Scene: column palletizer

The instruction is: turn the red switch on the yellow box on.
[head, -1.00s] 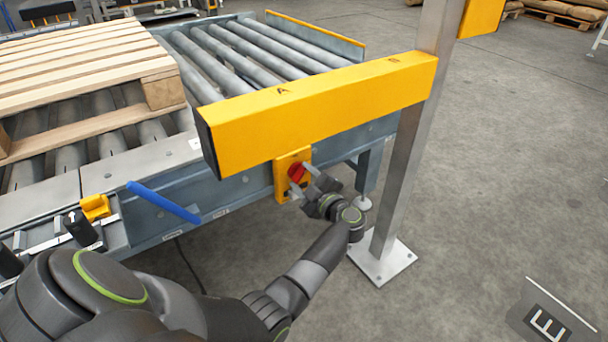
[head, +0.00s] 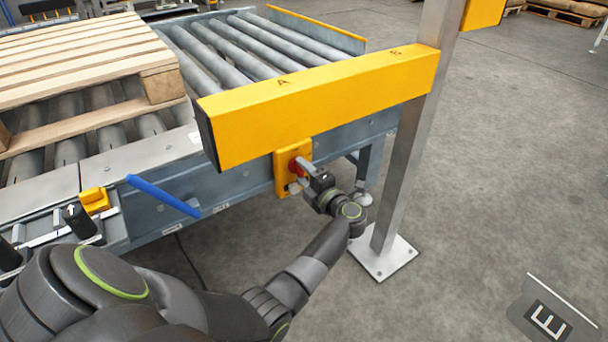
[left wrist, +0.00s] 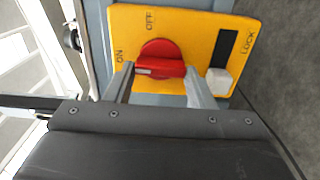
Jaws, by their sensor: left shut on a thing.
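The yellow box (head: 281,176) is fixed to the conveyor's side below the yellow beam. Its red switch (head: 294,165) is partly hidden by my left gripper (head: 297,175). In the left wrist view the box (left wrist: 200,32) carries the labels ON, OFF and LOCK. The red switch (left wrist: 160,52) has a bar handle whose white mark points left, toward the ON side. My left gripper (left wrist: 158,72) is shut on the switch, one finger at each end of the handle. A pale block (left wrist: 215,79) sits near LOCK. My right gripper is not in view.
The yellow beam (head: 330,108) passes just above the box, joined to a steel post (head: 405,170) right of my left arm. A blue bar (head: 163,196) juts from the conveyor at left. A wooden pallet (head: 85,60) lies on the rollers.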

